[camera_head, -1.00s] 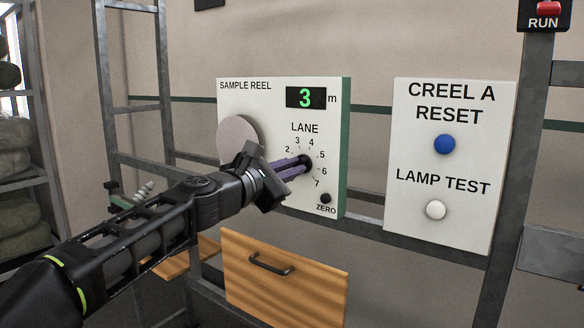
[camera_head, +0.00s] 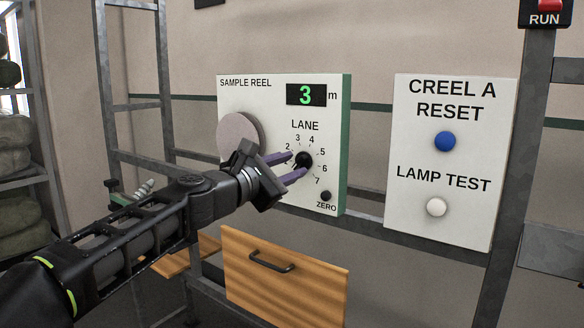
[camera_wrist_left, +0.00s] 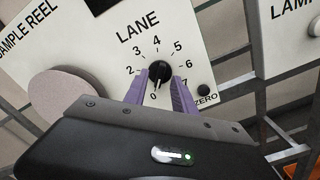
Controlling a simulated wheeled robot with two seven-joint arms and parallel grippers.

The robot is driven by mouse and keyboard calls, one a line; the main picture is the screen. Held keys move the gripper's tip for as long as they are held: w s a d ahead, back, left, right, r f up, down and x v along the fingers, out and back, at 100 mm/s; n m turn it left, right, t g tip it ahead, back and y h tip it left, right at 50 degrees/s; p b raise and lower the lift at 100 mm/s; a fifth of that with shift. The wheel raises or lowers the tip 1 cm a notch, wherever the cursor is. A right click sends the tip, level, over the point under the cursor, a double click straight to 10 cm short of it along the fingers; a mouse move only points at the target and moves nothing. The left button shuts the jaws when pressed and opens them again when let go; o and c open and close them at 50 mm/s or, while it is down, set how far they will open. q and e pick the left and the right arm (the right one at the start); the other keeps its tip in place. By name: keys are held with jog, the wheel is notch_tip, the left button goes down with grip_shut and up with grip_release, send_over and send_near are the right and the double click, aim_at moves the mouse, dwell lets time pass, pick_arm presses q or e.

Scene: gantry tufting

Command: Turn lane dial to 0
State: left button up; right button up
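The lane dial (camera_head: 304,159) is a small round black knob on the white sample reel panel (camera_head: 234,98), ringed by numbers. In the left wrist view the dial (camera_wrist_left: 159,71) has a pale pointer mark aimed down at the 0, which shows between my fingers. The 1 is hidden behind a finger. My left gripper (camera_head: 298,164) has purple fingers, spread apart, with the tips close to the dial on either side. In the wrist view the left gripper (camera_wrist_left: 160,84) shows gaps beside the knob. My right gripper is not in view.
A green display (camera_head: 306,96) reads 3 m above the dial. A black ZERO button (camera_head: 326,196) is below right, and a grey-pink disc (camera_head: 238,136) is left. The panel at right has a blue button (camera_head: 445,141) and a white button (camera_head: 436,207). A wooden drawer (camera_head: 300,290) is below.

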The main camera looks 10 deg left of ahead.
pick_arm(q)
jog(key=b+v, duration=0.1)
jog(key=v, duration=0.5)
jog(key=shift+s, duration=0.35)
jog(key=shift+a, duration=0.15)
